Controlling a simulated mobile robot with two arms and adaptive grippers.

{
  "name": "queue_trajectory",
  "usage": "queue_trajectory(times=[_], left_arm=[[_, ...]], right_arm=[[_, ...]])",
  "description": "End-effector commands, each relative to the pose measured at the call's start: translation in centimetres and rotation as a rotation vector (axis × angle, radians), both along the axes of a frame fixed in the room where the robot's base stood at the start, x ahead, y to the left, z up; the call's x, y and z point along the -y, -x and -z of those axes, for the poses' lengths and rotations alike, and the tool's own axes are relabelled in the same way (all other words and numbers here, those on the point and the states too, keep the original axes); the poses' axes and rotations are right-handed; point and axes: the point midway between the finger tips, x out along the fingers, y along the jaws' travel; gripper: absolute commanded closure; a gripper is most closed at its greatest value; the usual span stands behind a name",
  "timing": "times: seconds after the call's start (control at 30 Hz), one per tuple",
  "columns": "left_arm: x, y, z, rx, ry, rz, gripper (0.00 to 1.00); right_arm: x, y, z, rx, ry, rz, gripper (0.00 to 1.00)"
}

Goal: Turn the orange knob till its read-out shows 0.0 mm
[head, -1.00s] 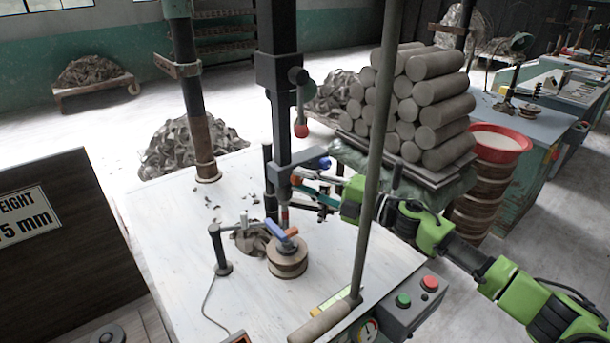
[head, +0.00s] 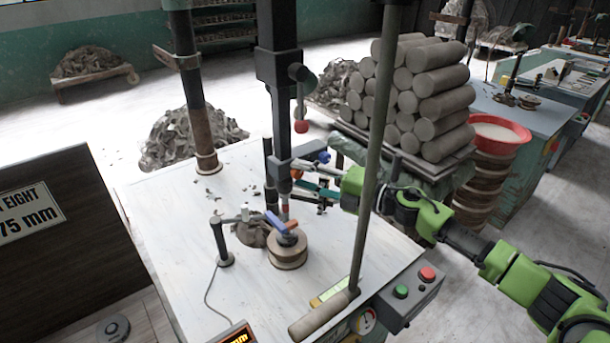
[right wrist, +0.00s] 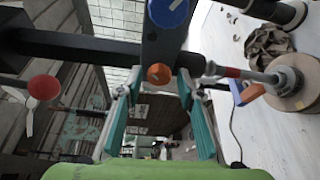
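The orange knob (right wrist: 159,74) sits on the dark bracket of the press column in the right wrist view, below a blue knob (right wrist: 167,12). My right gripper (right wrist: 158,88) is open, its two teal fingers apart on either side of the knob's line, with no visible contact. In the head view my right gripper (head: 306,178) reaches the bracket from the right; the orange knob is small and hard to make out there. A small display with orange characters (head: 236,334) shows at the bottom edge, cut off and unreadable. My left gripper is not in view.
A red ball handle (head: 301,126) hangs from the column, and the blue knob (head: 323,157) is beside the gripper. A slanting grey pole (head: 371,150) stands before my right arm. A round clay-coloured block (head: 287,253) and clay scraps are on the white table (head: 185,270).

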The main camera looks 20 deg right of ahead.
Motion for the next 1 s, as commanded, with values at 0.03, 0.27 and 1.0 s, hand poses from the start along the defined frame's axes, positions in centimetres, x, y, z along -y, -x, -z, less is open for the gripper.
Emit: queue_trajectory(times=[0.03,0.27,1.0], left_arm=[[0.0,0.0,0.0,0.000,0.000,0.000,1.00],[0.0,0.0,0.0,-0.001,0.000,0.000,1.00],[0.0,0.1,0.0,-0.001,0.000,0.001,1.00]], right_arm=[[0.0,0.0,0.0,0.000,0.000,0.000,0.62],[0.0,0.0,-0.1,0.000,-0.001,0.000,0.62],[6.5,7.1,-0.2,-0.005,0.000,0.001,0.62]])
